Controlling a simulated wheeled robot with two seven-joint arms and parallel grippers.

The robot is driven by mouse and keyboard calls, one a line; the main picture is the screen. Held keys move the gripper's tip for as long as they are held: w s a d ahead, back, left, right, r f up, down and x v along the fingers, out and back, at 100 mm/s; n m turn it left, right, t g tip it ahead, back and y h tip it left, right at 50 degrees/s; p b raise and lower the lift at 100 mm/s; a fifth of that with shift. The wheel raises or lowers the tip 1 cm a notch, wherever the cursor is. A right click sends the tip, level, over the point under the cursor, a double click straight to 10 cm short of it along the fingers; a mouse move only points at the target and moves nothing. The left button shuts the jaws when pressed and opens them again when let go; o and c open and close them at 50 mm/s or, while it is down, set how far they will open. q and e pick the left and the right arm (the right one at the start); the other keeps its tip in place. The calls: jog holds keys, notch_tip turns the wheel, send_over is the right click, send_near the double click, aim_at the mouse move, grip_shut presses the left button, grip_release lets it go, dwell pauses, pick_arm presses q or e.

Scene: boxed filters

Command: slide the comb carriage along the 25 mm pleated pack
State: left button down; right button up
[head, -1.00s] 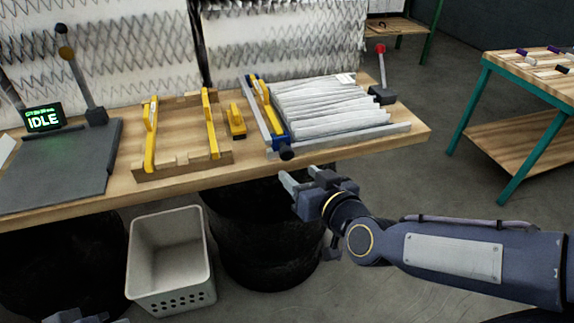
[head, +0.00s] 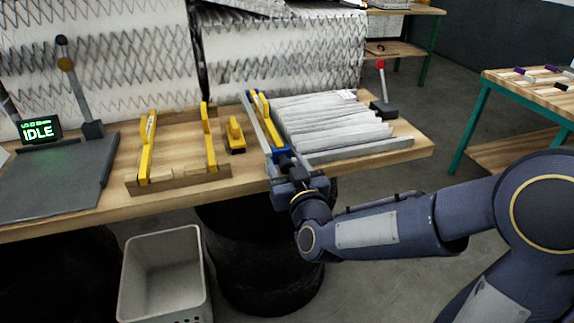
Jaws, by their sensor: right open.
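The white pleated pack (head: 330,122) lies in a frame at the right part of the bench, its pleats running left to right. The comb carriage (head: 262,106), a yellow bar with a blue block at its near end, stands at the pack's left side beside a grey rail. My right gripper (head: 286,166) is open at the bench's front edge, its fingers around or beside the dark knob at the carriage's near end. The gripper hides most of the knob, and I cannot tell whether they touch. My left gripper is not in view.
A wooden frame with yellow bars (head: 178,178) and a small yellow tool (head: 235,134) lie left of the pack. A red-knobbed lever (head: 381,88) stands at its right. A display (head: 38,131) reads IDLE. A white bin (head: 162,270) stands below the bench.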

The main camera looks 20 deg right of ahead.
grip_shut()
dwell(0.4)
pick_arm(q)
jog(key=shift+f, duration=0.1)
pick_arm(e)
jog(key=shift+w+d, duration=0.1)
jog(key=shift+d, duration=0.05)
